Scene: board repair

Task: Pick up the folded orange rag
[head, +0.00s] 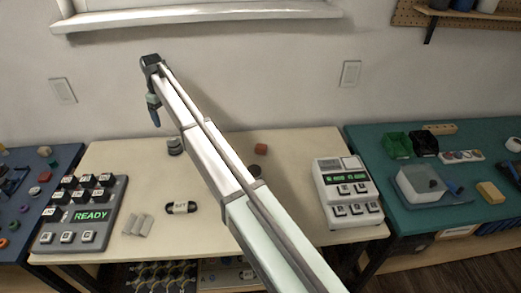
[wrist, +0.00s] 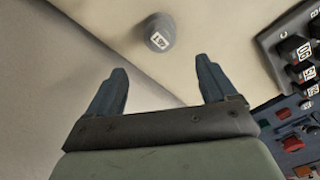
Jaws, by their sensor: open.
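A small orange-brown piece (head: 261,149), likely the folded orange rag, lies at the back of the cream table, right of my arm. It is too small to make out folds, and I do not see it in the wrist view. My gripper (head: 155,117) hangs high at the upper left, well left of that piece. In the wrist view my gripper (wrist: 161,70) has its two blue fingers apart with nothing between them.
A grey weight-like cylinder (head: 175,146) stands at the table's back left; it also shows beyond the fingers in the wrist view (wrist: 160,32). A READY keypad panel (head: 83,213) is at left, a white keypad device (head: 348,192) at right.

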